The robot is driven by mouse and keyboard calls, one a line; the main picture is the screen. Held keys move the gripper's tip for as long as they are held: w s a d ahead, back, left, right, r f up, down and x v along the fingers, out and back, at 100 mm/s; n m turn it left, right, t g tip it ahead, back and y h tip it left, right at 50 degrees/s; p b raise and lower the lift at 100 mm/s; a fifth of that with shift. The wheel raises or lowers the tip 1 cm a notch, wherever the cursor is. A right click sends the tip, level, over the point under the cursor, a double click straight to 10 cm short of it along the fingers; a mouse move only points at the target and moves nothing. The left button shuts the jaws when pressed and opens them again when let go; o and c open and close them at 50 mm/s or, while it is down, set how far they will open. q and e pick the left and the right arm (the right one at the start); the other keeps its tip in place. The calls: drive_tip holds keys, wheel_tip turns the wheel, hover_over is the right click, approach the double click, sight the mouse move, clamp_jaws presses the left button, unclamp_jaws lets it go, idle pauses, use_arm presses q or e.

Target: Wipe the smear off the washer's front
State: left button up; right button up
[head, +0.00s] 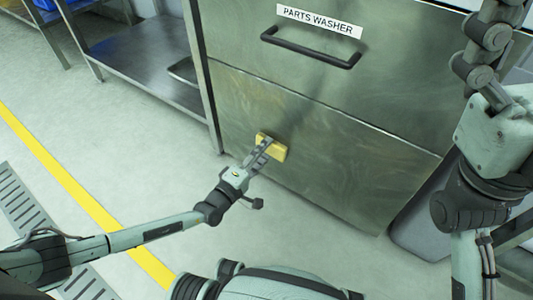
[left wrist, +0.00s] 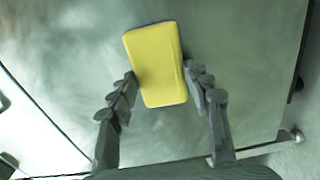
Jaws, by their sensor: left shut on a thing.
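The washer (head: 320,145) is a brushed-steel cabinet in the middle of the head view, labelled PARTS WASHER. My left gripper (head: 263,150) is shut on a yellow sponge (head: 279,153) at the lower left of the washer's front. The sponge looks against the panel or very close to it. In the left wrist view the sponge (left wrist: 155,60) sits slightly tilted between the two fingers (left wrist: 160,85), with the steel panel behind it. A faint dark streak shows below the handle; I cannot tell smear from shadow.
A dark bar handle (head: 310,48) sticks out from the washer's upper front. A steel shelf rack (head: 150,70) stands to the left of the washer. A grey bin (head: 425,215) stands at its right. The floor in front is clear, with a yellow line (head: 65,170) and drain grates.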

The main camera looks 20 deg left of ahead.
use_arm(q)
drive_tip(key=shift+w+a+r, duration=0.15)
drive_tip(key=shift+w+a, duration=0.05)
drive_tip(key=shift+w, duration=0.05)
drive_tip(key=shift+w+a+b, duration=0.25)
drive_tip(key=shift+a+b, duration=0.05)
drive_tip(key=shift+a, duration=0.6)
drive_tip(key=shift+s, duration=0.15)
drive_tip(key=p+v, duration=0.2)
drive_tip(key=v, duration=0.6)
drive_tip(key=shift+d, duration=0.15)
